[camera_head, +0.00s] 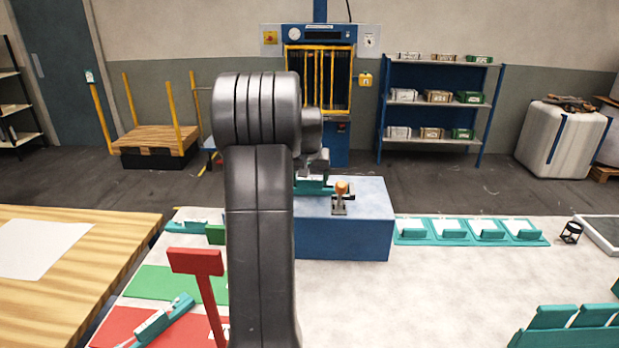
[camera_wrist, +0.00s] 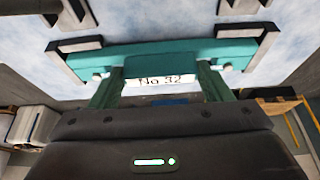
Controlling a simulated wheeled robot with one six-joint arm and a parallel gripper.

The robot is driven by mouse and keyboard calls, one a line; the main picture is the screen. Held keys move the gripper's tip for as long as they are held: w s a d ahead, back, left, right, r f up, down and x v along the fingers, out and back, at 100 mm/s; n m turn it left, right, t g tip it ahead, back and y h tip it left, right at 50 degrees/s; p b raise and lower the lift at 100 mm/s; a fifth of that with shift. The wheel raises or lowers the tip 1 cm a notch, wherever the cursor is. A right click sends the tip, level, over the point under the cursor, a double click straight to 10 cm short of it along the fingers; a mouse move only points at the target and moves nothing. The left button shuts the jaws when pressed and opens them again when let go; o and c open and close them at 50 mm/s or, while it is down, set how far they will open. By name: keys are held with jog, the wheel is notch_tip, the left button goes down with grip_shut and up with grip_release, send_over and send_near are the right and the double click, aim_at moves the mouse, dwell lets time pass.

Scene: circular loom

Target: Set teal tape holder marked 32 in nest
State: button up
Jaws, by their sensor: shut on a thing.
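The teal tape holder (camera_wrist: 190,54) fills the upper middle of the wrist view, its white label reading "No 32". My gripper (camera_wrist: 158,82) is shut on it, one finger at each side of the label. The holder also shows in the head view (camera_head: 312,187), partly hidden by my arm. The nest is on a blue block (camera_head: 345,235); black L-shaped corner brackets (camera_wrist: 75,44) stand on its top. The holder's ends lie at or over the nearer brackets. I cannot tell whether it rests on the surface or hovers just above.
A clamp with an orange knob (camera_head: 341,187) stands on the block, right of the holder. Several teal holders lie in a row on teal plates (camera_head: 411,239) to the right. A red post (camera_head: 196,262) rises at left.

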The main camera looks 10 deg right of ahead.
jog(key=o, duration=1.8)
jog(key=shift+c, duration=0.2)
jog(key=b+v, duration=0.1)
jog(key=v, duration=1.2)
jog(key=shift+s+r+b, duration=0.2)
jog(key=shift+r+b, duration=0.1)
jog(key=shift+b, duration=0.05)
jog(key=shift+a, duration=0.1)
